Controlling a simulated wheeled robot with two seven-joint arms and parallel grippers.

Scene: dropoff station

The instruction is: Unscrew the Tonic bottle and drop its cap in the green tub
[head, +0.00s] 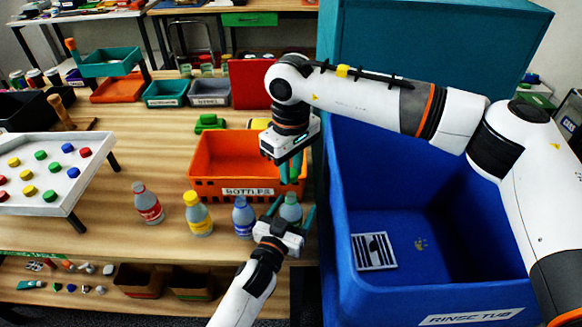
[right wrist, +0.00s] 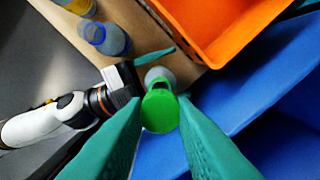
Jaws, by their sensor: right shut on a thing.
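The green-capped bottle (head: 290,208), whose label I cannot read, stands upright at the table's right end. My left gripper (head: 292,206) has its fingers on both sides of it and looks open, with slight gaps. My right gripper (head: 290,178) points down directly above the bottle. Its fingers are shut on a green cap (right wrist: 160,110), clear in the right wrist view, where the bottle top (right wrist: 158,76) shows behind it. The cap looks lifted a little off the bottle.
Red (head: 148,203), yellow (head: 198,214) and blue (head: 243,217) bottles stand left of the grippers. An orange bottles crate (head: 205,180) is behind them. A deep blue rinse tub (head: 385,292) stands directly right. A white tray (head: 50,205) with colored caps is at the left.

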